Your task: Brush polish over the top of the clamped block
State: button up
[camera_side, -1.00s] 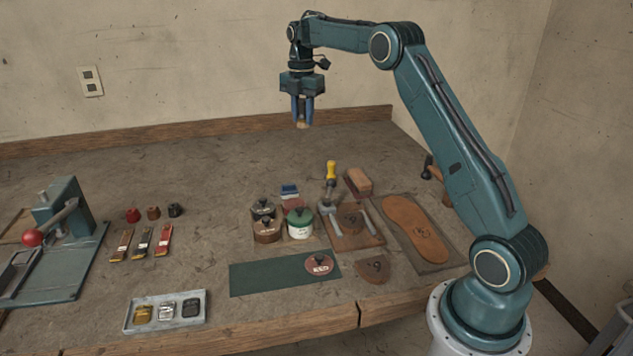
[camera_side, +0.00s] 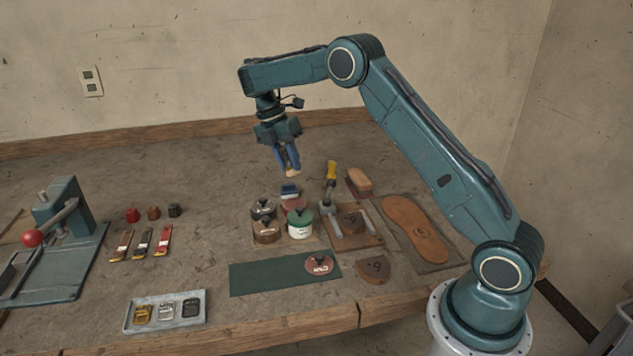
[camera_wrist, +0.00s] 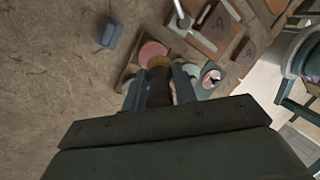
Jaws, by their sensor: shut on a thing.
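The jars include a green-lidded white one (camera_side: 300,224), a brown one (camera_side: 267,232) and a dark-lidded one (camera_side: 263,208). A brown leather-coloured piece (camera_side: 352,219) lies on the clamp board (camera_side: 365,241), beside the yellow-handled clamp (camera_side: 331,172), to the right of my gripper. I cannot tell whether it has polish on it.
A brown block (camera_side: 359,183) and a sole (camera_side: 415,228) are farther right. A green mat (camera_side: 262,277) lies in front.

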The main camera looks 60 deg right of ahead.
jog(key=shift+s+a+f, duration=0.3)
jog(key=shift+s+a, duration=0.15)
jog(key=shift+a, duration=0.15)
jog(key=shift+f, duration=0.15)
jog(key=shift+d+f, duration=0.1)
jog(key=shift+f, duration=2.75)
jog(key=shift+f, duration=0.65)
dwell(0.3)
jog(key=shift+r, duration=3.55)
